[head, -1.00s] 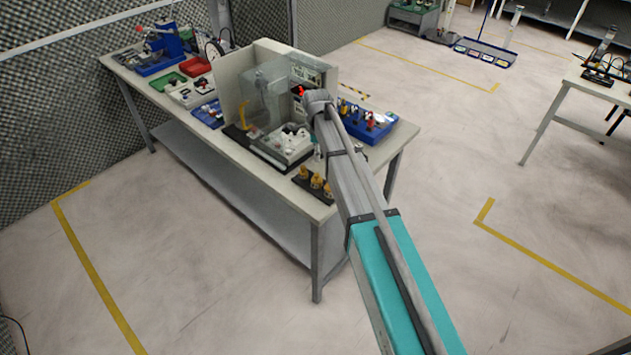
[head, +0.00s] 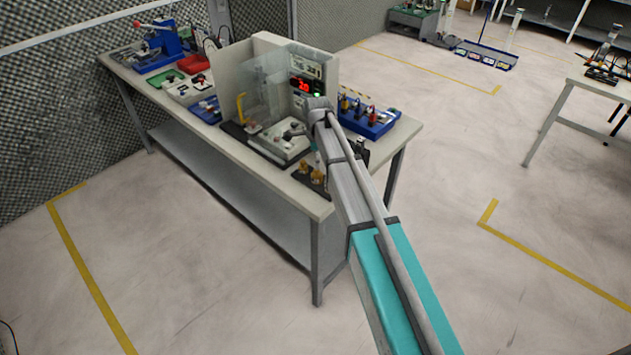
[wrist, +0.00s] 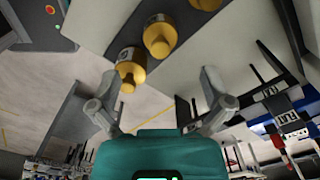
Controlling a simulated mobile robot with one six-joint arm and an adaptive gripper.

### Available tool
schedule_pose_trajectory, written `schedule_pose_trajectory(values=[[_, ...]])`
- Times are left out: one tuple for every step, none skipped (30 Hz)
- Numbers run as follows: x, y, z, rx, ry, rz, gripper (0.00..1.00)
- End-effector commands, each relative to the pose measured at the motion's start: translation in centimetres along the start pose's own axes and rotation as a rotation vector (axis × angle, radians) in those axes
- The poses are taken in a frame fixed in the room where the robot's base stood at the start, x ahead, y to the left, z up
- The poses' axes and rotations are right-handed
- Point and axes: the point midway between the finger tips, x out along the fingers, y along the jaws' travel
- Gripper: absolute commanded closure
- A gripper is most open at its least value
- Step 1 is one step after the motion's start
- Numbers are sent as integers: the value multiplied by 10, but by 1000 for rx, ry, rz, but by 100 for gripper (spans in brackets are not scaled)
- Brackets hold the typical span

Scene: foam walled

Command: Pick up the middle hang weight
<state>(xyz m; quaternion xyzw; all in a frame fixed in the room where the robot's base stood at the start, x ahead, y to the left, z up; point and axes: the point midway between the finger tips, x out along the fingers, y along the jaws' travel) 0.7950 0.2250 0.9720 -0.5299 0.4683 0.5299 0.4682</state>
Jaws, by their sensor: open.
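Three brass-yellow hang weights stand in a row on a dark strip in the wrist view. The middle hang weight (wrist: 160,38) lies between a nearer one (wrist: 131,68) and one cut off by the top edge (wrist: 205,4). My gripper (wrist: 160,88) is open and empty, its fingers spread wide. The middle weight appears beyond the gap between the fingertips, not between them. In the head view two weights show at the table's front corner, one at the left (head: 303,168) and the middle one (head: 317,177); my arm hides the third and most of the gripper.
A clear-shielded test station with a red display (head: 301,86) stands behind the weights on the bench (head: 240,155). A blue tray of tools (head: 368,122) is at the right. More trays and a blue press (head: 160,45) fill the far left end.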

Motion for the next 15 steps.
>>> schedule_pose_trajectory(values=[[8,0,0,0,0,0,1],[11,0,0,0,0,0,1],[14,0,0,0,0,0,1],[16,0,0,0,0,0,1],[17,0,0,0,0,0,1],[19,0,0,0,0,0,1],[21,0,0,0,0,0,1],[22,0,0,0,0,0,1],[23,0,0,0,0,0,1],[24,0,0,0,0,0,1],[24,0,0,0,0,0,1],[24,0,0,0,0,0,1],[24,0,0,0,0,0,1],[24,0,0,0,0,0,1],[24,0,0,0,0,0,1]])
